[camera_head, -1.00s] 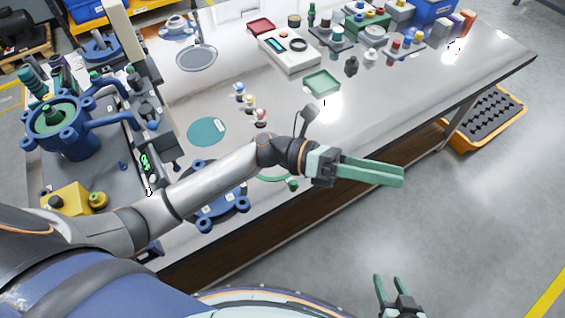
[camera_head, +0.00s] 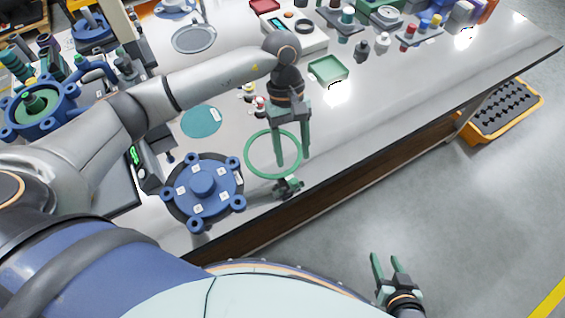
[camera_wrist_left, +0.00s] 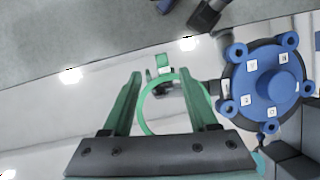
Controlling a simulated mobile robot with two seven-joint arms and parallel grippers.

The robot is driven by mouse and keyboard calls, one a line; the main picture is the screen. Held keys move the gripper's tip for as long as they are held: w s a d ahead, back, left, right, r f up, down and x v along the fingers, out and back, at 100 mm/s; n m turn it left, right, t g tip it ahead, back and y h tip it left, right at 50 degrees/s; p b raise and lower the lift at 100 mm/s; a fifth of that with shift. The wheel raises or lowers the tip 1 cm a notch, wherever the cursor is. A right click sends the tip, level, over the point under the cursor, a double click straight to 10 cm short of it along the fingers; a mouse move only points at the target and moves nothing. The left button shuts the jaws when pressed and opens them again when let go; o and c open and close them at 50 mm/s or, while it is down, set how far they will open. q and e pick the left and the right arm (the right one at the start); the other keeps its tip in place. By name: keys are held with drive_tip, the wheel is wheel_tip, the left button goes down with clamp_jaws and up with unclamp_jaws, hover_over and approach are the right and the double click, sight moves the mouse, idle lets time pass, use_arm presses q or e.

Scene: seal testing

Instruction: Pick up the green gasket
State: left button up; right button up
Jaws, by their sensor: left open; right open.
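The green gasket (camera_head: 247,147) is a thin ring beside the blue flange on the near part of the bench. A small dark and green holder (camera_head: 288,187) is at its near edge. My left gripper (camera_head: 293,158) is open and points down over the gasket's right side. One finger shows inside the ring, the other by its outer right edge. In the left wrist view one side of the gasket (camera_wrist_left: 143,110) shows between the open fingers (camera_wrist_left: 160,75); the other side overlaps a finger. I cannot tell the height gap. My right gripper (camera_head: 385,257) is open and empty, away from the bench.
The blue flange (camera_head: 203,186) with several lugs stands left of the gasket. A teal disc (camera_head: 202,121), small coloured-top parts and a green tray (camera_head: 327,71) lie behind. The bench (camera_head: 400,105) is clear to the right; its front edge is close.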

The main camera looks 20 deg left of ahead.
sight(293, 179)
use_arm(q)
drive_tip(key=p+x, duration=0.1)
drive_tip(key=x, duration=0.5)
drive_tip(key=shift+s+a+f, duration=0.1)
drive_tip(key=shift+s+f, duration=0.05)
drive_tip(key=shift+f, duration=0.15)
clamp_jaws()
idle(0.4)
